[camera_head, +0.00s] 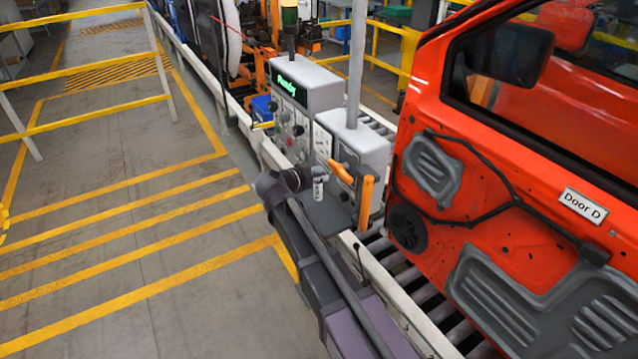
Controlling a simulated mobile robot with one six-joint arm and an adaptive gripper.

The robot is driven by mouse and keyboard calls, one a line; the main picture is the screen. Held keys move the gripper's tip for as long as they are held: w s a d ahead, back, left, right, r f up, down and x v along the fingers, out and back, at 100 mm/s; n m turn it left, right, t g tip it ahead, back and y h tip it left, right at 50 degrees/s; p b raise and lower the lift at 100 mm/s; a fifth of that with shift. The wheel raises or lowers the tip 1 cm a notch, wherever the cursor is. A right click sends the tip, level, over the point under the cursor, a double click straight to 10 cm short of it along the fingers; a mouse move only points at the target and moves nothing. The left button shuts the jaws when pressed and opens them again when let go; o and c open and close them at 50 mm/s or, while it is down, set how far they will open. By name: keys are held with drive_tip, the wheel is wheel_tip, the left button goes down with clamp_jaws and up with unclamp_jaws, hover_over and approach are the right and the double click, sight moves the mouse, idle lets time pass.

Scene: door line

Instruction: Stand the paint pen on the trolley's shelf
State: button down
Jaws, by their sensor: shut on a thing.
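My gripper (311,179) is at the end of my dark arm, near the middle of the picture, and points right. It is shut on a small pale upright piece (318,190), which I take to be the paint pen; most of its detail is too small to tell. The piece shows in front of the grey control box, above a dark grey surface (328,213). I cannot tell whether it touches that surface. I cannot make out for certain which part is the trolley or its shelf.
A grey control box with a green lit display (288,84) stands behind my gripper. Orange handles (366,203) stand close to its right. A red door marked Door D (585,206) fills the right side above rollers (408,281). The striped floor (120,255) at left is clear.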

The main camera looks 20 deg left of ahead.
sight(314, 185)
drive_tip(key=shift+w, duration=0.1)
drive_tip(key=shift+w, duration=0.25)
drive_tip(key=shift+w+f+b, duration=0.35)
drive_tip(key=shift+f+b, duration=0.25)
drive_tip(key=shift+f, duration=0.05)
drive_tip(key=shift+f+b, duration=1.2)
drive_tip(key=shift+b, duration=0.05)
drive_tip(key=shift+f, duration=0.15)
drive_tip(key=shift+c, duration=1.8)
unclamp_jaws()
drive_tip(key=shift+r, duration=0.2)
